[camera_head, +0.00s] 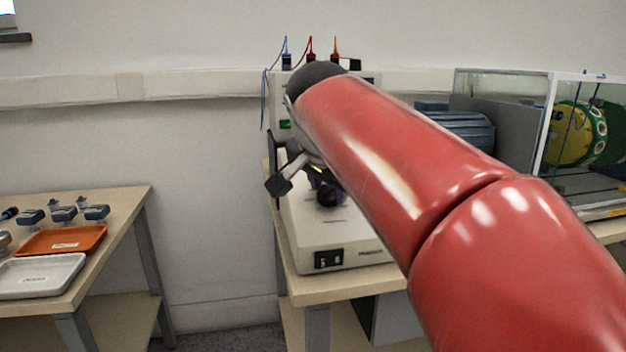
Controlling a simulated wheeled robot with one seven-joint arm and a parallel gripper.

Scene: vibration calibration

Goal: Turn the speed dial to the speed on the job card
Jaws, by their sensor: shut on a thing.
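My red arm reaches across to a light-coloured instrument (274,97) with a small green display and coloured leads on top. My gripper (290,172) is at the instrument's front, mostly hidden behind my wrist and arm. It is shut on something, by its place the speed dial. The dial itself and its marks are hidden, so its setting cannot be read. No job card can be made out.
A white machine base (335,235) with a black switch stands below my wrist on a wooden bench (325,287). A clear guarded enclosure (500,88) with a motor and a green-yellow rotor is at right. A left table (128,205) holds an orange tray (90,240) and a white tray (75,270).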

